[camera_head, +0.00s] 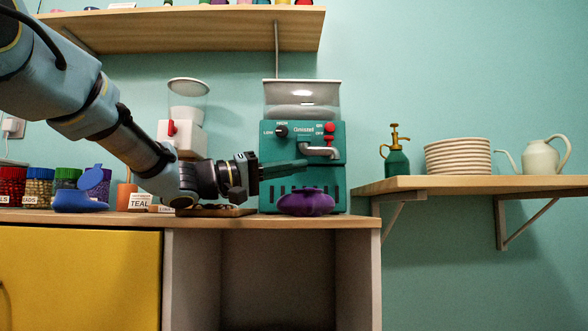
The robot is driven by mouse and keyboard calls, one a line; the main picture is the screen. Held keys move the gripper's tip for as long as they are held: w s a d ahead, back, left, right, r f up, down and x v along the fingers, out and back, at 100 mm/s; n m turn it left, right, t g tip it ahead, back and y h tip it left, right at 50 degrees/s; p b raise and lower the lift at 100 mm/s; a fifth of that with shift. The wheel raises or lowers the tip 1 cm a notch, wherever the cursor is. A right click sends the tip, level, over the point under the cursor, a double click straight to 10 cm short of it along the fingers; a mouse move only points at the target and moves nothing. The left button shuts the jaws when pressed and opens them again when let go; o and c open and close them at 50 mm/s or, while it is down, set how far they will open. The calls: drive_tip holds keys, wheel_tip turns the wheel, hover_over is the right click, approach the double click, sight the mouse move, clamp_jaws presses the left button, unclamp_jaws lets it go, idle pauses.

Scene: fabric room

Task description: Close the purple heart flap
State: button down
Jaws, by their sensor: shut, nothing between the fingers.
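A purple, rounded, low object (306,203) sits on the counter in front of the teal machine. It looks like the purple heart; its flap cannot be told apart from its body at this size. No raised part stands clearly above it. My gripper (305,164) reaches in from the left, level, with its fingers shut and empty. The fingertips are above the purple object, with a visible gap below them in this view. They overlap the machine's front in the picture, and the depth between them cannot be told.
The teal machine (333,165) stands behind. A blue container (74,202) with a raised lid-like part, jars (40,181) and labels are at the left. A shelf (470,184) at right holds plates (458,157), a green bottle (397,160) and a teapot (541,158).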

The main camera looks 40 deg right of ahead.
drive_tip(key=shift+a, duration=0.1)
drive_tip(key=p+v, duration=0.2)
drive_tip(key=v, duration=0.8)
drive_tip(key=shift+w+a, duration=0.1)
drive_tip(key=shift+a, duration=0.2)
